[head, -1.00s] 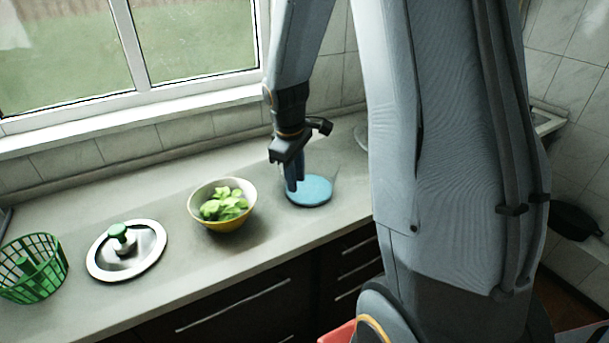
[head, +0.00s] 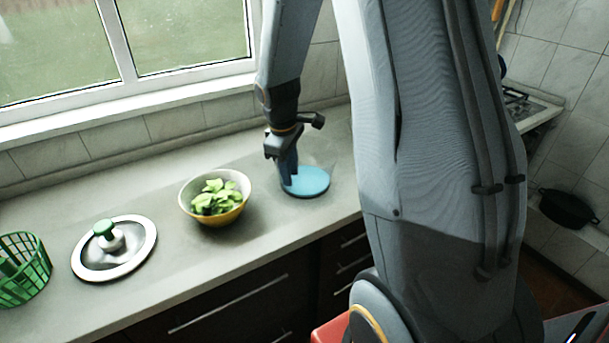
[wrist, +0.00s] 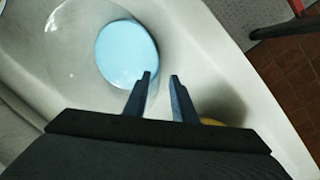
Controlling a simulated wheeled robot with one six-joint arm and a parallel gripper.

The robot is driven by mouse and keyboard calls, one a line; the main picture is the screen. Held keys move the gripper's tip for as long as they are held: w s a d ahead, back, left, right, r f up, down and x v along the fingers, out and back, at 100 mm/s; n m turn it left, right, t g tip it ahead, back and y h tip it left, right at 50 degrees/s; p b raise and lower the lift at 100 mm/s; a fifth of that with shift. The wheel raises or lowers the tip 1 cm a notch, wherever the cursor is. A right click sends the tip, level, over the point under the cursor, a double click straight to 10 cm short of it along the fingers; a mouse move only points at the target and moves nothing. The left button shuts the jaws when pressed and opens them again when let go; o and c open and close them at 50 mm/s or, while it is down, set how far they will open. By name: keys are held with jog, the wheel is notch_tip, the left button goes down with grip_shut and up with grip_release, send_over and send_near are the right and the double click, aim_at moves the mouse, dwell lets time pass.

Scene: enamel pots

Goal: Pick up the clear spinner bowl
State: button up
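The clear spinner bowl (wrist: 72,62) is see-through and shows in the wrist view as a faint round outline around a light-blue disc (wrist: 126,53). In the head view the disc (head: 306,182) lies on the counter, and the bowl is barely visible around it. My gripper (wrist: 161,77) points down at the bowl's edge, with its two dark fingers apart. In the head view my gripper (head: 289,181) is at the disc's left side. I cannot tell whether the bowl's wall is between the fingers or whether they touch it.
A yellow-and-white bowl of green leaves (head: 216,196) stands left of my gripper. Further left are a steel lid with a green knob (head: 114,248) and a green basket (head: 24,270). The counter's front edge is close. A window and tiled wall stand behind.

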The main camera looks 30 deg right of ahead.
aim_at(294, 195)
jog(key=shift+w+d+f+p, duration=0.2)
jog(key=shift+f+p, duration=0.2)
jog(key=shift+f, duration=0.8)
jog(key=shift+w+d+f+p, duration=0.15)
jog(key=shift+d+f+p, duration=0.2)
jog(key=shift+f, duration=0.8)
jog(key=shift+w+d+f+p, duration=0.15)
jog(key=shift+f+p, duration=0.3)
jog(key=shift+f, duration=0.75)
grip_shut()
